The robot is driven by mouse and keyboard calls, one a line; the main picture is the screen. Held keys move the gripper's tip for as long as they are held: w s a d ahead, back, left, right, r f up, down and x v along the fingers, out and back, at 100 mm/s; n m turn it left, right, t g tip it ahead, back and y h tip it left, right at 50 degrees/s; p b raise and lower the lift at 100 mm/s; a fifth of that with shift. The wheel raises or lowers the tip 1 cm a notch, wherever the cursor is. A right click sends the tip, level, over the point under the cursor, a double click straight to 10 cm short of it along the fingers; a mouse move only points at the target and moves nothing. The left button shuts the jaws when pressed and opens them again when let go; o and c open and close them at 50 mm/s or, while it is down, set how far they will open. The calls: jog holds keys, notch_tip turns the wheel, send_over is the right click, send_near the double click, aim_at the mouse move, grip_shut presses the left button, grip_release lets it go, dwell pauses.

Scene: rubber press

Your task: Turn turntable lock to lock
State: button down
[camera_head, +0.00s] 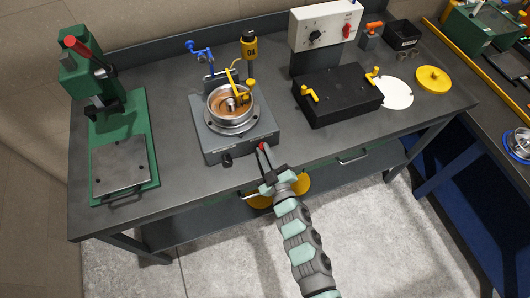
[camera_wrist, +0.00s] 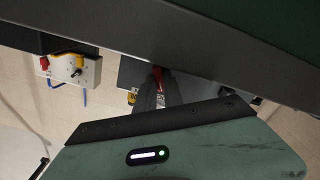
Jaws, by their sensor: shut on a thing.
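The turntable (camera_head: 231,124) is a round metal dish with a copper-coloured inside, set on a grey base block (camera_head: 211,144). A black knob (camera_head: 226,160) sits on the front face of the base. My gripper (camera_head: 264,155) is at the front right corner of the base, its fingers shut on a small red piece (camera_head: 262,146). That piece seems to be the turntable lock handle, mostly hidden by the fingers. In the wrist view my gripper (camera_wrist: 158,88) also shows closed around the red piece (camera_wrist: 157,73).
A green press (camera_head: 113,140) stands at the left of the bench. A yellow oil can (camera_head: 249,45) and a blue valve (camera_head: 198,50) are behind the turntable. A black block with yellow handles (camera_head: 340,97) is to the right.

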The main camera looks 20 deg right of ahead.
dwell(0.3)
jog(key=c, duration=1.5)
grip_release()
jog(key=shift+o, duration=0.2)
jog(key=s, duration=1)
jog(key=shift+s+a, duration=0.25)
jog(key=shift+s, duration=0.15)
